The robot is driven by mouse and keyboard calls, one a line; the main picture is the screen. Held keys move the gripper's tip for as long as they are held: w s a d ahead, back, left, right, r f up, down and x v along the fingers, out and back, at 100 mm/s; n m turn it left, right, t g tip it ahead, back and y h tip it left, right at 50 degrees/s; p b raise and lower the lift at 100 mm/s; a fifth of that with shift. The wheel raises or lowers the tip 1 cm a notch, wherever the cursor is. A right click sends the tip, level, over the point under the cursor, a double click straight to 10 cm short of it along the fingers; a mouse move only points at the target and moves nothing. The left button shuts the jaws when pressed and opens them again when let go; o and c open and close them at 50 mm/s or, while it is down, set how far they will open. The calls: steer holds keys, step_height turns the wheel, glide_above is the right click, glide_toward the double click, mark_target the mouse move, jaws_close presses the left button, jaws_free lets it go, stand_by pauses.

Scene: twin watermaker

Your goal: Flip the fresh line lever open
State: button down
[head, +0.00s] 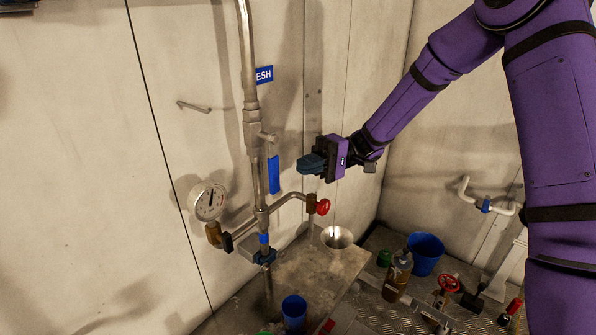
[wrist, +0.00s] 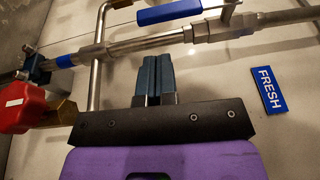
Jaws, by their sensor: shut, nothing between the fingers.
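The fresh line lever has a blue handle (head: 274,175) that hangs down alongside the vertical steel pipe (head: 251,97), roughly parallel to it. The handle also shows at the top edge of the wrist view (wrist: 168,15), beside the pipe (wrist: 130,48). A blue FRESH sign (head: 264,74) is on the wall above; it is whole in the wrist view (wrist: 269,90). My gripper (head: 304,164) is shut and empty, to the right of the handle with a visible gap. In the wrist view its closed fingertips (wrist: 152,57) point toward the pipe.
A side branch with a red knob (head: 323,206) lies below my gripper. A pressure gauge (head: 208,201) is at lower left. A blue bucket (head: 426,252) and bottle (head: 397,277) stand lower right.

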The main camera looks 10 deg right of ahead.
steer(key=v, duration=0.8)
steer(key=shift+d+r, duration=0.15)
steer(key=shift+r, duration=0.05)
steer(key=s+d+r+m+t+h, duration=0.2)
steer(key=s+d+r+t+h, duration=0.2)
steer(key=s, duration=0.5)
steer(key=s+d+r+m+t+h, duration=0.1)
steer(key=s+d+r+t+h, duration=0.4)
steer(key=s, duration=0.5)
steer(key=s+d+r+m+t+h, duration=0.2)
steer(key=s+d+r+t+h, duration=0.2)
steer(key=s+h, duration=0.3)
steer(key=shift+s+d+r+m+t, duration=0.3)
steer(key=shift+s+d+t, duration=0.4)
steer(key=shift+s, duration=0.8)
